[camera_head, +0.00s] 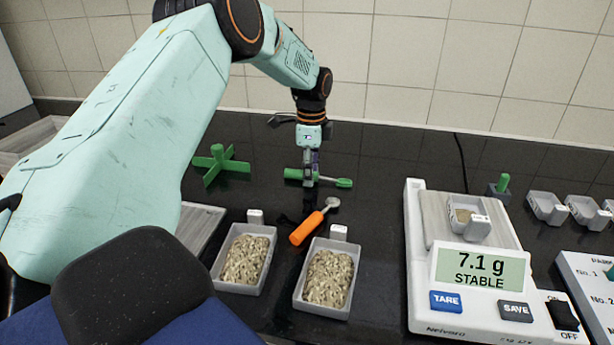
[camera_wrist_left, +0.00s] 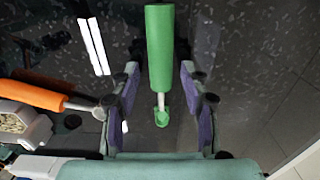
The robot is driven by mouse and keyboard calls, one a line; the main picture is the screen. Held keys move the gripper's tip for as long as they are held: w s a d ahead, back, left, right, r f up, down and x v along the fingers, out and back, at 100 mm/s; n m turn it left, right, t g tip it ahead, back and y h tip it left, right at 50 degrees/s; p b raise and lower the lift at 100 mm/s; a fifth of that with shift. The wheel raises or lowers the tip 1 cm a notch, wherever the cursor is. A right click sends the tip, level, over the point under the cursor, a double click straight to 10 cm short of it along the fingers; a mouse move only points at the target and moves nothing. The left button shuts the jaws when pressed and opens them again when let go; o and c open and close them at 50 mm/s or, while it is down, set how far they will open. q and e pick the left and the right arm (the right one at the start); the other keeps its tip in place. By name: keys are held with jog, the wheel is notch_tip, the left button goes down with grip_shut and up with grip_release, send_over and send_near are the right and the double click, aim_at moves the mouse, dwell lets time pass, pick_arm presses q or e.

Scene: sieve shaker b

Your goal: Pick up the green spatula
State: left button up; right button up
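The green spatula (camera_head: 293,174) lies on the dark counter in the head view. Its handle points left and its small green scoop end (camera_head: 343,183) points right. My left gripper (camera_head: 309,183) reaches down over it, and the fingers hide its middle. In the left wrist view, the green spatula's handle (camera_wrist_left: 160,45) shows between the purple-padded fingers of the left gripper (camera_wrist_left: 161,75). The fingers are apart, with a narrow gap on each side of the handle, so the gripper is open around it. My right gripper is not in view.
An orange spatula (camera_head: 308,228) lies nearer, behind two grain-filled trays (camera_head: 220,270) (camera_head: 300,295). A green cross-shaped stand (camera_head: 218,164) is left of the green spatula. A scale (camera_head: 418,290) reading 7.1 g stands right. Clear counter lies between the green spatula and the scale.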

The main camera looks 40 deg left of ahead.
pick_arm(q)
jog(key=shift+a+f, duration=0.1)
jog(key=shift+a, duration=0.2)
jog(key=c, duration=0.5)
jog(key=shift+d, duration=0.25)
grip_shut()
jog(key=shift+a, duration=0.1)
